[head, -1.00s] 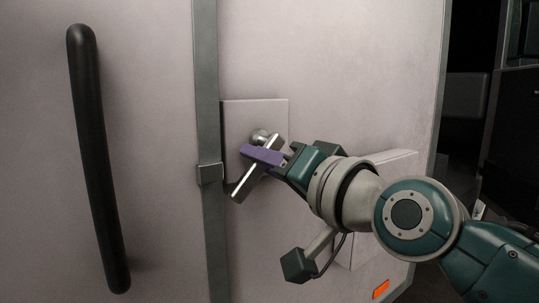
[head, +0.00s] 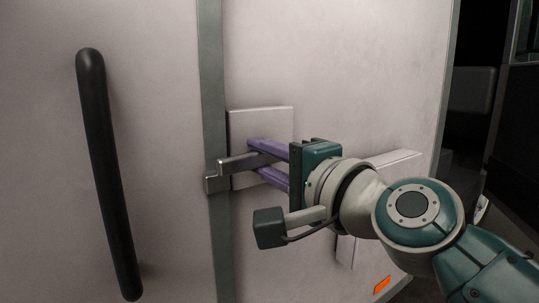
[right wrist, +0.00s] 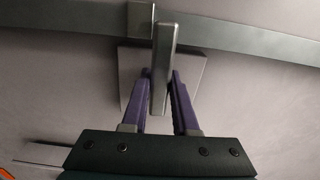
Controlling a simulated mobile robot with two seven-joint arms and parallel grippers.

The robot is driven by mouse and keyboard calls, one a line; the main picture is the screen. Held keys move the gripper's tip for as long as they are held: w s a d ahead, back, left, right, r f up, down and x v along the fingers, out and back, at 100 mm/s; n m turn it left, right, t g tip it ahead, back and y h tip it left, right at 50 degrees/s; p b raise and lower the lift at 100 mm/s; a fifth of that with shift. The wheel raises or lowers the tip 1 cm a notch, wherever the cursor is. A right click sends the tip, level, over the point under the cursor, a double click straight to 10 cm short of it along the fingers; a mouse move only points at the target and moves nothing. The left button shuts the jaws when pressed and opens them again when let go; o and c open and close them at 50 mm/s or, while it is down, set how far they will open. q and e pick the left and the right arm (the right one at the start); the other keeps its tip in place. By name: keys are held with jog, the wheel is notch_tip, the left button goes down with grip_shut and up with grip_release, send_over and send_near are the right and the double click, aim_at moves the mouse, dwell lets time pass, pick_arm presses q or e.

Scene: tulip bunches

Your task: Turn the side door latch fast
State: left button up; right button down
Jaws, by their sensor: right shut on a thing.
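The latch handle (head: 234,163) is a grey metal bar in front of a pale square plate (head: 276,122) on the side door. It lies nearly level, its free end pointing left, just above a small metal catch (head: 211,185) on the grey vertical strip. I cannot tell whether they touch. My right gripper (head: 256,158) is shut on the handle, one purple finger above and one below. In the right wrist view the handle (right wrist: 163,60) runs between the fingers (right wrist: 160,80), its end beside the catch (right wrist: 139,20). The handle's pivot is hidden. My left gripper is out of view.
A long black grab handle (head: 108,175) stands upright on the panel at left. A pale box-like part (head: 398,162) juts out behind my right arm, with an orange marker (head: 382,285) low down. Beyond the panel's right edge is a dark space.

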jog(key=shift+r+m, duration=0.1)
jog(key=shift+m, duration=0.2)
jog(key=c, duration=0.7)
grip_release()
jog(key=shift+p+v, duration=0.85)
jog(key=shift+v, duration=4.15)
jog(key=shift+a, duration=0.1)
